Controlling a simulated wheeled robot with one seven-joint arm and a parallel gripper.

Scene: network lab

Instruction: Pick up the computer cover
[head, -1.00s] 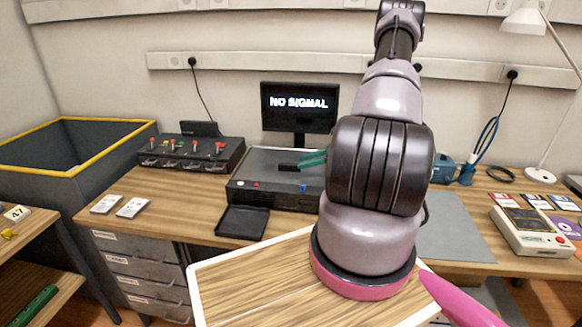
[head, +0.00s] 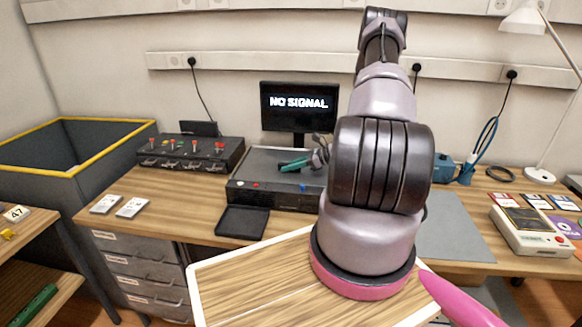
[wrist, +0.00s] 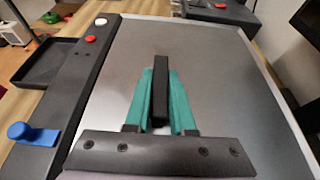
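The computer cover (wrist: 225,75) is a flat grey metal plate with a black bar handle (wrist: 160,85) in its middle. It lies on top of the black computer case in the head view (head: 258,160). My gripper (wrist: 163,72) has teal fingers, one on each side of the handle, close against it. Any small gap between fingers and handle cannot be made out. In the head view my gripper (head: 294,164) is low over the cover, and my arm hides its right part.
The case front carries a red button and a blue latch (wrist: 33,134). A black tray (head: 242,221) lies in front of it. A monitor (head: 300,106) stands behind. A black switch box (head: 190,152) is to the left. A grey mat (head: 450,228) lies to the right.

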